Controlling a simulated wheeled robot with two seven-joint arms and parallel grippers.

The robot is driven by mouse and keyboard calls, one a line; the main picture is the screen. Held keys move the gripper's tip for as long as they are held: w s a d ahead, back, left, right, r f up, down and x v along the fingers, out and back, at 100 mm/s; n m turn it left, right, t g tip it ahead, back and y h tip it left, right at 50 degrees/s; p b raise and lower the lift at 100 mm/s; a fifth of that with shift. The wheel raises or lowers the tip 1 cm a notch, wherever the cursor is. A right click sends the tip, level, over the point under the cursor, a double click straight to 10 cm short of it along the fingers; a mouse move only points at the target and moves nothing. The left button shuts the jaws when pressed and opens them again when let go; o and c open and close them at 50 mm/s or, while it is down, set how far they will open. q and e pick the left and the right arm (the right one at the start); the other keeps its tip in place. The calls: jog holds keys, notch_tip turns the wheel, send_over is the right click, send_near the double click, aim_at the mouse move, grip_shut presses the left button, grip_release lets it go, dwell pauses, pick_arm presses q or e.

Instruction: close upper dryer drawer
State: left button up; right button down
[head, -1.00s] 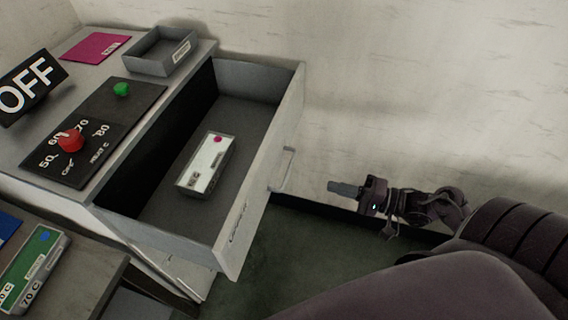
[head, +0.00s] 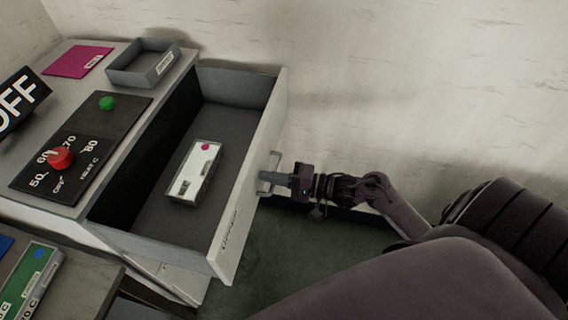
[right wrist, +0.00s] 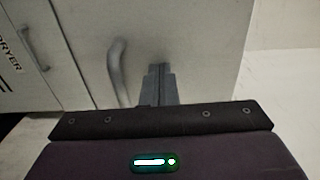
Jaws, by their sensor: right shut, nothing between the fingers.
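The upper dryer drawer (head: 226,225) stands pulled out of the grey dryer cabinet (head: 140,122). A white box with a magenta dot (head: 196,170) lies inside it. The drawer's handle (head: 268,172) is on its front face, and it also shows in the right wrist view (right wrist: 117,72). My right gripper (head: 277,179) is shut and empty, its fingertips at the drawer front close beside the handle. In the right wrist view the shut fingers (right wrist: 160,78) point at the front panel, right of the handle. I cannot tell whether they touch it. My left gripper is out of view.
On the cabinet top are a control panel with a red knob (head: 60,158) and green button (head: 106,103), a grey tray (head: 120,77) and a magenta sheet (head: 78,61). A lower table (head: 75,275) holds a green box (head: 30,280). The wall is behind.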

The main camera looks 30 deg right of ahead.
jog(key=shift+w+a, duration=0.1)
dwell(0.3)
